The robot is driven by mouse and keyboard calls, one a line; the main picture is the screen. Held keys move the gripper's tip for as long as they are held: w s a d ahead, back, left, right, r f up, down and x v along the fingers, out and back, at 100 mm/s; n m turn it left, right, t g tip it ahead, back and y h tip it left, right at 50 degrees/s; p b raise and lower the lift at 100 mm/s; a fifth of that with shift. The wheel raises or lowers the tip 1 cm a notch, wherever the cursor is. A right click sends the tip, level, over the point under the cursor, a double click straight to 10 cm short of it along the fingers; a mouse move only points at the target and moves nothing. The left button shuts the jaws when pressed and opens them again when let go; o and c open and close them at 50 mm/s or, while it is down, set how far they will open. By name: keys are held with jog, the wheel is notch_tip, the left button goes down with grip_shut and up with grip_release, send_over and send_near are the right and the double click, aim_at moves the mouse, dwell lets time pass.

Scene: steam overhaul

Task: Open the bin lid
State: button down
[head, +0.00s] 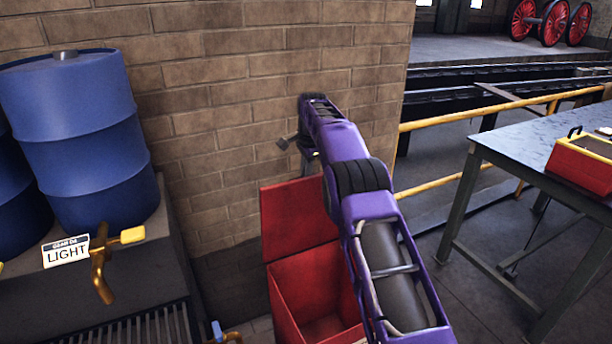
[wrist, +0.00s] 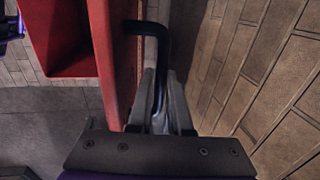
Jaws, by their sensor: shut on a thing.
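The red bin (head: 289,297) stands by the brick wall, with its open top in view. Its red lid (head: 297,218) is raised about upright at the back of the bin, near the wall. In the wrist view the lid (wrist: 108,50) is edge-on, with the bin (wrist: 75,68) to its left. My gripper (wrist: 161,100) is shut on the dark bent lid handle (wrist: 158,38), between the lid and the wall. In the head view my gripper (head: 309,158) is above the lid, and my arm hides part of the lid and bin.
The brick wall (head: 225,110) is close behind the lid. A workbench (head: 520,140) with a red toolbox (head: 583,163) and a yellow railing (head: 470,112) are at right.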

jog(key=shift+s+a+f, duration=0.1)
jog(key=shift+f, duration=0.2)
jog(key=c, duration=0.8)
grip_release()
jog(key=shift+c, duration=0.2)
jog(key=shift+r, duration=0.15)
